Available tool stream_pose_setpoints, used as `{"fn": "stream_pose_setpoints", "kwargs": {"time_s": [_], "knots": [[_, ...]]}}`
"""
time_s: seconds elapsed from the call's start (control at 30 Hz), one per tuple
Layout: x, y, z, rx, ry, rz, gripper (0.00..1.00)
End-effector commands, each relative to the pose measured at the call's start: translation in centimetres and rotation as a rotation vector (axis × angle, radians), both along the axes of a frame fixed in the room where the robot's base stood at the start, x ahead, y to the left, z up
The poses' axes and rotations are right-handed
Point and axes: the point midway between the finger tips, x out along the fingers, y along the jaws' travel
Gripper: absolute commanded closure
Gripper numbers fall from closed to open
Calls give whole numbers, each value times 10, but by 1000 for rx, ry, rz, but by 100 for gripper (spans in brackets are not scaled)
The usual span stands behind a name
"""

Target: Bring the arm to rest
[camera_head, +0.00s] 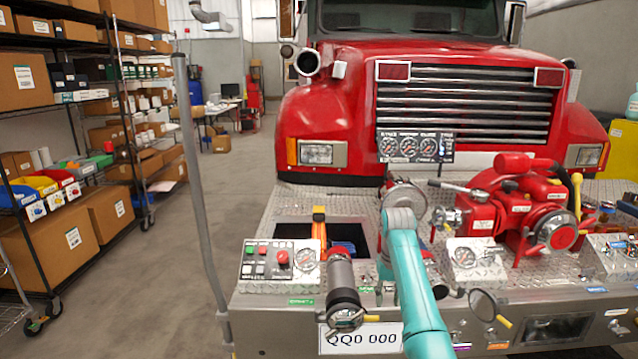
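My teal arm rises from the bottom edge, right of centre, over the truck's front bumper deck (355,203).
A red pump (530,205) stands right of my arm. A control panel (278,260) with a red button and a dark cylinder (342,280) are on the left. A gauge panel (415,146) stands behind.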

Motion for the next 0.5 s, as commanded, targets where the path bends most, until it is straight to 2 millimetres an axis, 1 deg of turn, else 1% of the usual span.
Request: {"fn": "stream_pose_setpoints", "kwargs": {"time_s": [0.03,0.27,0.43,0.5], "knots": [[0,0,0,0,0,0,62],[-3,0,-24,0,-21,0,62],[-6,0,-46,0,-43,-1,62],[-8,0,-58,0,-55,-1,62]]}}
